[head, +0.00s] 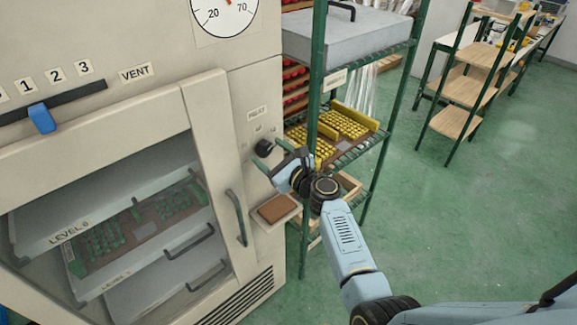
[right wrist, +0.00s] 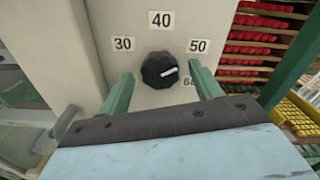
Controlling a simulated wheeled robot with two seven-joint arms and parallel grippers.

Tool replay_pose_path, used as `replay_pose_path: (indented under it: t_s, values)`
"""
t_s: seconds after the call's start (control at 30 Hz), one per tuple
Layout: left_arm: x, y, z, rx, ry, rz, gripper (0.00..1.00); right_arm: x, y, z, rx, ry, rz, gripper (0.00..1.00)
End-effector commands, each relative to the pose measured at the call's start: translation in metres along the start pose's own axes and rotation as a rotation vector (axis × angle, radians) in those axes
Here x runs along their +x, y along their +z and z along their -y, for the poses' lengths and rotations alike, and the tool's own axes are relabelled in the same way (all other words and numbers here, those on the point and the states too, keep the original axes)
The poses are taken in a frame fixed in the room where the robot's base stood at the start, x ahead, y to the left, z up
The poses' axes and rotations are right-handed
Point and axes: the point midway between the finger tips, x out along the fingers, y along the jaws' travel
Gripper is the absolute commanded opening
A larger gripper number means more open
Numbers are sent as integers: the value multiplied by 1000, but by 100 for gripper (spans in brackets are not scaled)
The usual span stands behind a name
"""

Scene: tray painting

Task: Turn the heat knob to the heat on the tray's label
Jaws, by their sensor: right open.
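The black round heat knob (right wrist: 156,70) is on the cream oven front in the right wrist view. Its white mark points right and slightly up, between the 50 label (right wrist: 199,46) and a partly hidden 60 label (right wrist: 188,82). The 30 label (right wrist: 123,44) and 40 label (right wrist: 160,19) are also clear. My right gripper (right wrist: 160,73) is open, its green fingers apart on either side of the knob. The knob also shows in the head view (head: 264,148). A tray with green pieces (head: 105,255) is inside the oven; its grey label (head: 145,231) is unreadable. My left gripper is out of view.
The oven door handle (head: 236,217) is left of my right gripper. A brown pad (head: 276,208) sits on a small ledge below it. A green-framed rack (head: 312,100) with yellow pieces stands close on the right. Open green floor lies beyond.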

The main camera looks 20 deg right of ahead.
Motion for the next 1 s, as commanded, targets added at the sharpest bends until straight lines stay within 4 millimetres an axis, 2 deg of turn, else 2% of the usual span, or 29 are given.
replay_pose_path:
  t_s: [0.4, 0.53, 0.7, 1.0]
  values:
    - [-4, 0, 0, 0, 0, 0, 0, -84, -2, 0, -2, 1, -3, 64]
    - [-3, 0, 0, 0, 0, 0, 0, -105, -1, -1, -2, 1, -3, 64]
    - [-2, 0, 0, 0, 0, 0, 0, -120, -1, -1, -1, 1, -2, 64]
    - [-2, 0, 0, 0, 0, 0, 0, -123, 0, 0, 0, 1, -2, 64]
